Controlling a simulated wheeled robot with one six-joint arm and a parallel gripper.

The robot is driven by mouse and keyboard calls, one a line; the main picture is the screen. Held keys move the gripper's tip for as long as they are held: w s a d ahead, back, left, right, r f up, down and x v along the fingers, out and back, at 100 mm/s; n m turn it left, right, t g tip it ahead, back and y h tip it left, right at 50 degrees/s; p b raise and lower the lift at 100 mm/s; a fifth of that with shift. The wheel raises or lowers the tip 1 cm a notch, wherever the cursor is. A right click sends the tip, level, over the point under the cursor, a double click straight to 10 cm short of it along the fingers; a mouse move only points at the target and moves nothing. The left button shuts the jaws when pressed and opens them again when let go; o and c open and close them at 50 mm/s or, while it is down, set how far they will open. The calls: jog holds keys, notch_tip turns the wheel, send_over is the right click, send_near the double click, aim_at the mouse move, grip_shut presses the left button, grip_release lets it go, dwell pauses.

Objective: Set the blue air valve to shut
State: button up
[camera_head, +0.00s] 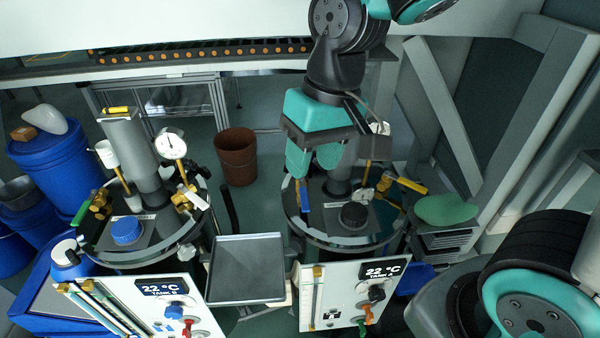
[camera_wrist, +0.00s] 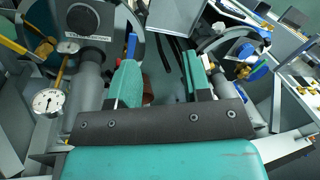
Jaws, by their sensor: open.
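The blue air valve's handle (camera_head: 304,194) is a slim blue lever at the left rim of the right-hand tank, labelled Tank A. In the head view it stands roughly upright in the picture; its valve body is hard to make out. The handle also shows in the wrist view (camera_wrist: 131,47), just beyond the tip of the left finger. My gripper (camera_head: 314,166) is open and empty, with teal fingers over the tank's left side, close to the handle. I cannot tell whether a finger touches it. In the wrist view the fingers (camera_wrist: 160,62) are spread apart.
The right tank has a black cap (camera_head: 354,215) and a yellow-handled valve (camera_head: 411,185). The left tank carries a gauge (camera_head: 172,145), a blue cap (camera_head: 127,230) and a green-handled valve (camera_head: 82,213). A grey tray (camera_head: 246,291) lies between the tanks; a brown bucket (camera_head: 237,158) stands behind.

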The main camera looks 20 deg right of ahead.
aim_at(305, 200)
jog(key=w+d+m+h+p, duration=0.25)
jog(key=w+m, duration=0.35)
jog(key=w, duration=0.3)
jog(key=f, duration=0.5)
jog(key=f+p, duration=0.1)
jog(key=f, duration=0.5)
jog(key=f+p, duration=0.1)
jog(key=f, duration=0.5)
jog(key=shift+d, duration=0.25)
jog(key=shift+c, duration=0.3)
grip_shut()
